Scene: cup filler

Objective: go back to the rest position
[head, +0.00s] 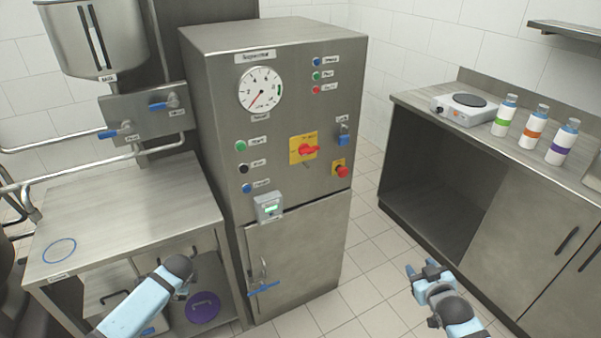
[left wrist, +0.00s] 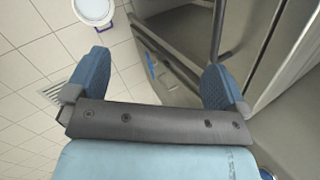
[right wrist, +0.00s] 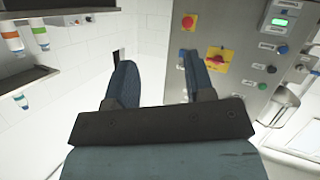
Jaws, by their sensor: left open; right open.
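My right gripper (head: 428,270) is in the lower right of the head view, over the floor between the control cabinet and the counter. In the right wrist view its two blue fingers (right wrist: 160,82) stand apart with nothing between them. My left arm comes in at the lower left of the head view, in front of the low table; its fingers are not clear there. In the left wrist view my left gripper (left wrist: 157,75) has its fingers wide apart and empty, with floor tiles and steel furniture beyond.
The steel control cabinet (head: 215,120) with gauge and switches stands in the middle. A steel table (head: 130,215) with a blue ring mark is at left, below a milk tank (head: 95,40). A counter (head: 480,135) at right carries a hot plate (head: 465,108) and several bottles. Tiled floor lies between.

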